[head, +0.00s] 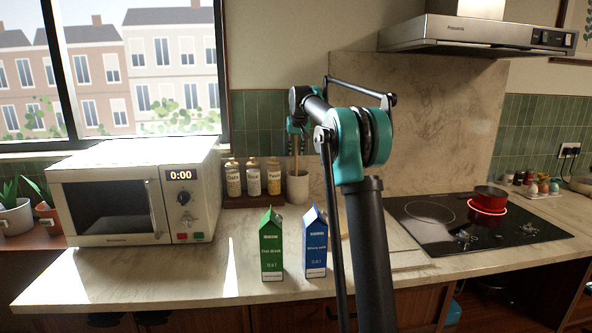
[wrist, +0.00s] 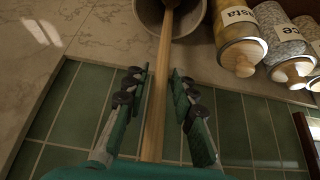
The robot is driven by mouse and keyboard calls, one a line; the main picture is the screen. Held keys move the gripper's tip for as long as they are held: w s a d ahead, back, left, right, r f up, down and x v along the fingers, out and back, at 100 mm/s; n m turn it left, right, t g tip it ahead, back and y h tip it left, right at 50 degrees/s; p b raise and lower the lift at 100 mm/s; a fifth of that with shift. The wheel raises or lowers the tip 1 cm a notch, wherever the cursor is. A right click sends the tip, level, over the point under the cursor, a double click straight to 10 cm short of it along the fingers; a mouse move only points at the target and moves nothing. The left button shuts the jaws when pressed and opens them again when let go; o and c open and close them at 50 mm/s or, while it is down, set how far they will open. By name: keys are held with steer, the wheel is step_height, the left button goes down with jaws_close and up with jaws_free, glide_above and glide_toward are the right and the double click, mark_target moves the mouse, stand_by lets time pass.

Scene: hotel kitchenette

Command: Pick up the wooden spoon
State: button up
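The wooden spoon stands upright in a light utensil crock (head: 298,188) on the counter by the wall. Its thin handle (head: 296,163) rises towards my gripper (head: 297,128), which is above the crock. In the wrist view, the spoon's pale shaft (wrist: 159,95) runs from the crock (wrist: 178,28) down between the two fingers of my gripper (wrist: 161,95). The fingers are open, one on each side of the shaft, with a small gap showing on both sides. The spoon's end nearest my palm is hidden.
Several labelled jars with wooden lids (head: 254,178) stand just left of the crock, close by. A green carton (head: 271,245) and a blue carton (head: 315,243) stand in front. A microwave (head: 140,195) is left; a red pot (head: 489,198) sits on a glowing hob (head: 450,225) right.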

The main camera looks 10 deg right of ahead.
jaws_close()
steer(key=shift+r, duration=0.1)
